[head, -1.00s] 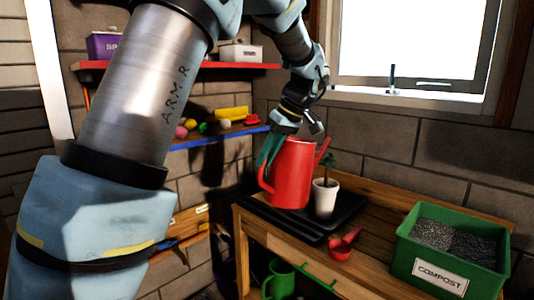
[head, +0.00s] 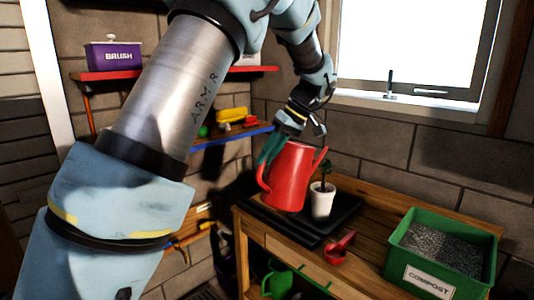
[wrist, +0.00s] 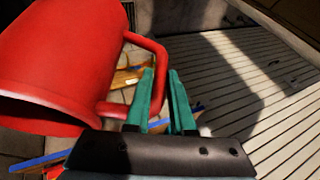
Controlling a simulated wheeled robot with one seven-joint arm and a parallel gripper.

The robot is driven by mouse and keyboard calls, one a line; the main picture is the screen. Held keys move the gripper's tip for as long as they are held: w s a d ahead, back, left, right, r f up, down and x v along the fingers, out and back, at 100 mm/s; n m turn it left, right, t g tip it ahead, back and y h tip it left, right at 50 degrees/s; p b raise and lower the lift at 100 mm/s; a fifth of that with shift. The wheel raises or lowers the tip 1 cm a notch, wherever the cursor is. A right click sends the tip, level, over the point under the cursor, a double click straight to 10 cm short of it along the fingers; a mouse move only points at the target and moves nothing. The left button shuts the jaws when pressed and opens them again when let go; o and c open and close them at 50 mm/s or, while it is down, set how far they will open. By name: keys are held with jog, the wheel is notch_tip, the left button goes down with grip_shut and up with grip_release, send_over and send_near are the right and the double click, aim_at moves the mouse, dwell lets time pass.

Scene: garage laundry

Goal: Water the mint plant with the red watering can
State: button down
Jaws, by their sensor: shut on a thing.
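The red watering can (head: 288,178) is close to upright over the black tray (head: 262,228), with its spout pointing up and right. I cannot tell whether its base touches the tray. My gripper (head: 268,150) is shut on the can's handle at its left side. In the wrist view the teal fingers (wrist: 160,75) close around the red handle (wrist: 153,48), with the can body (wrist: 65,65) to the left. The mint plant (head: 325,167) stands in a white pot (head: 322,203) on the tray, just right of the can. The spout tip is near its leaves.
A red scoop (head: 338,248) lies on the wooden bench (head: 375,220) in front of the pot. A green compost bin (head: 428,280) stands at the right. A green can (head: 277,282) is below the bench. Wall shelves (head: 235,134) are at the left, and a window is behind.

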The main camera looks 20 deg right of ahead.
jog(key=shift+g+y, duration=0.4)
jog(key=shift+y, duration=0.5)
jog(key=shift+w+d+r+p, duration=0.1)
jog(key=shift+d+r+p, duration=0.05)
jog(key=shift+r+p, duration=0.55)
jog(key=shift+w+d+r+p, duration=0.15)
jog(key=shift+d+r+p, duration=0.05)
jog(key=shift+r+p, duration=0.4)
jog(key=shift+w+d+r+p, duration=0.1)
jog(key=shift+d+r+p, duration=0.05)
jog(key=shift+r+p, duration=0.55)
jog(key=shift+r, duration=0.15)
jog(key=shift+w+d+r+m+y, duration=0.15)
jog(key=shift+d+r+y, duration=0.05)
jog(key=shift+r, duration=0.4)
jog(key=shift+w+d+r+m+y, duration=0.1)
jog(key=shift+d+r+m+y, duration=0.1)
jog(key=shift+r, duration=0.5)
jog(key=shift+w+d+r+g+y, duration=0.15)
jog(key=shift+d+r+y, duration=0.1)
jog(key=shift+r, duration=0.35)
jog(key=shift+w+d+r+g+y, duration=0.15)
jog(key=shift+d+r+y, duration=0.1)
jog(key=shift+r, duration=0.35)
